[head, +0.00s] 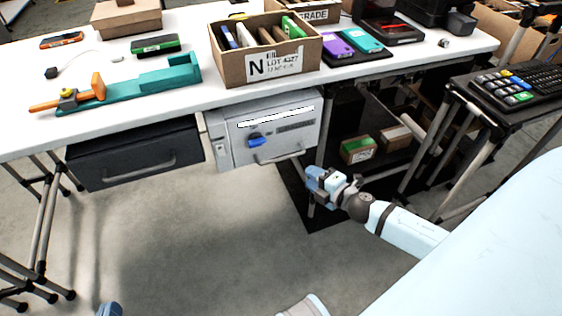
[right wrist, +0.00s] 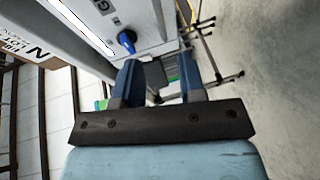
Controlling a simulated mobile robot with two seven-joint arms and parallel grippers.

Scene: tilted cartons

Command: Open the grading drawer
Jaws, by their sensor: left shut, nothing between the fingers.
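The grey drawer unit (head: 222,153) hangs under the table's front edge, with a white label strip, a blue knob (head: 257,140) and a bar handle (head: 280,155) low on its front. The drawer looks closed. My right gripper (head: 322,182) is to the right of and below the handle, apart from it. In the right wrist view its two blue fingers (right wrist: 160,78) are spread with nothing held between them; the blue knob (right wrist: 127,40) shows beyond them. My left gripper (head: 110,310) shows only as a blue tip at the bottom edge, far from the drawer.
A black drawer (head: 135,160) with its own handle hangs left of the grey one. A carton (head: 230,70) of items marked N stands on the white table (head: 190,95) above. Small boxes (head: 358,149) sit on a shelf to the right. The floor in front is clear.

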